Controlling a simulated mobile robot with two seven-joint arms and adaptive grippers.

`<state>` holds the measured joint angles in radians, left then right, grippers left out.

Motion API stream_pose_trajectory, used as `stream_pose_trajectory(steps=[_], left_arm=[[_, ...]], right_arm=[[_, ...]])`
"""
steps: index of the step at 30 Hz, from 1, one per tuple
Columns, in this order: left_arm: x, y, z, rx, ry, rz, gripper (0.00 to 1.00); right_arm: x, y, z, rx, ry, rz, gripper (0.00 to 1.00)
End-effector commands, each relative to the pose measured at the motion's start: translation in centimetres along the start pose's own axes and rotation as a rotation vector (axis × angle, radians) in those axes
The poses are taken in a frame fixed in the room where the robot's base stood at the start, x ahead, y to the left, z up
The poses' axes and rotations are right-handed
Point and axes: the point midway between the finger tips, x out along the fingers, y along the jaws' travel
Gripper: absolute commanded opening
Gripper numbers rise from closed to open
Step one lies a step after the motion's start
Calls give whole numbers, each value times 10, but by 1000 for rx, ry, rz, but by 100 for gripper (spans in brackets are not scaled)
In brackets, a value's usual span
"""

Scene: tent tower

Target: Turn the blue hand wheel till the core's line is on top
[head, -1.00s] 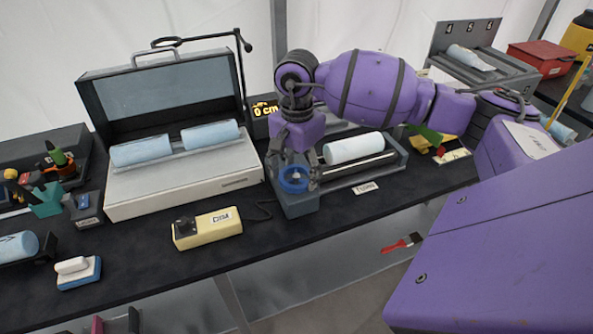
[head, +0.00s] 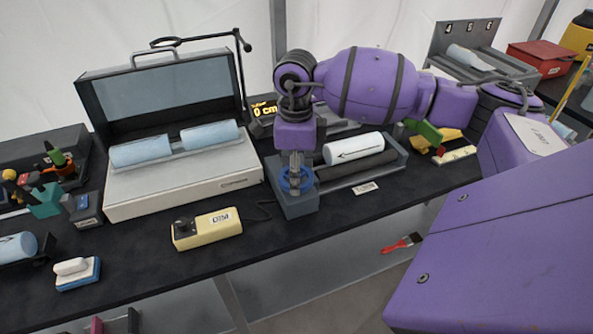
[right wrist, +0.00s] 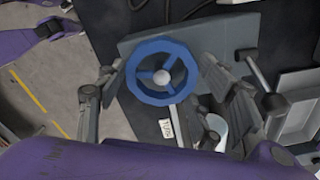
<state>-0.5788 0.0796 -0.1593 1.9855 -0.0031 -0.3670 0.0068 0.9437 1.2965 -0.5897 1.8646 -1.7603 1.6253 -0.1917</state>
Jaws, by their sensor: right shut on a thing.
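The pale core (head: 353,148) lies across the dark roller stand (head: 392,160), with a black arrow line along the side facing the head camera. I cannot tell exactly how far this line is from the very top. The blue hand wheel (head: 284,183) is at the left end of the stand; it also shows in the right wrist view (right wrist: 133,75). My right gripper (head: 295,178) is on the wheel from above, shut on it, with its fingers on opposite sides of the rim in the right wrist view (right wrist: 161,72). My left gripper is out of view.
An open grey case (head: 180,190) with two pale cores stands left of the wheel. A label card (head: 364,188) lies before the stand.

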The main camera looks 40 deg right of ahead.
Motion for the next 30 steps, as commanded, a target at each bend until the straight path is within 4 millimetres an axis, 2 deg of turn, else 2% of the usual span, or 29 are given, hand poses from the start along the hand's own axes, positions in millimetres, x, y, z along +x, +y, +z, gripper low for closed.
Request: stream_pose_trajectory(steps=[18, 30], left_arm=[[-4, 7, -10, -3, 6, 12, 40], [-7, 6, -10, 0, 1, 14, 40]], right_arm=[[1, 3, 1, 558, 5, 6, 35], [2, 3, 2, 766, 5, 6, 35]])
